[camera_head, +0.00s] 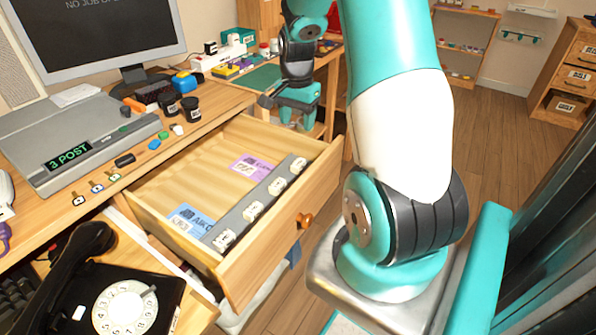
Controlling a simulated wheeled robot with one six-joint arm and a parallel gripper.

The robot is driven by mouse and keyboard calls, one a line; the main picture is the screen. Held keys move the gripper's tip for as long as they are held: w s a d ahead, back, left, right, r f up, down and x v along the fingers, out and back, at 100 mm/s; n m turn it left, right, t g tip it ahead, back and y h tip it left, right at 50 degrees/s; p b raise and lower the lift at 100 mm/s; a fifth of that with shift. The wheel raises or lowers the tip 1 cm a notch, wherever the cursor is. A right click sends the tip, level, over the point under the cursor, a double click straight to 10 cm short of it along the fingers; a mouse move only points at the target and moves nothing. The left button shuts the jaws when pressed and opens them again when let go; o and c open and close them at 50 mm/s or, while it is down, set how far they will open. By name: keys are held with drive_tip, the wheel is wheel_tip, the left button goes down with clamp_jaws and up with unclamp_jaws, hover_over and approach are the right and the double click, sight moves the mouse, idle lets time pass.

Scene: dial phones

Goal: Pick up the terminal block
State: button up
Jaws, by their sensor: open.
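I cannot tell for sure which thing is the terminal block. Small candidates lie on the desk by the grey device: a green piece (163,134), a blue piece (154,144) and a black piece (124,160). My gripper (299,118) is at the back, pointing down beside the far bench, beyond the open drawer. It is open, and I see nothing held in it. It is far from the small desk pieces; its fingertips are small and partly hard to make out.
An open wooden drawer (150,192) holds cards and a grey strip with several white pieces. A grey device (70,140) reads "3 POST". A black dial phone (75,285) stands front left, a monitor (100,30) behind. More small coloured things lie at the back. Floor is free at right.

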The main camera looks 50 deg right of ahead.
sight(297, 163)
wheel_tip(297, 163, down, 14)
drive_tip(key=shift+f+b, duration=0.1)
drive_tip(key=shift+b, duration=1)
drive_tip(key=shift+w, duration=0.1)
drive_tip(key=c, duration=1)
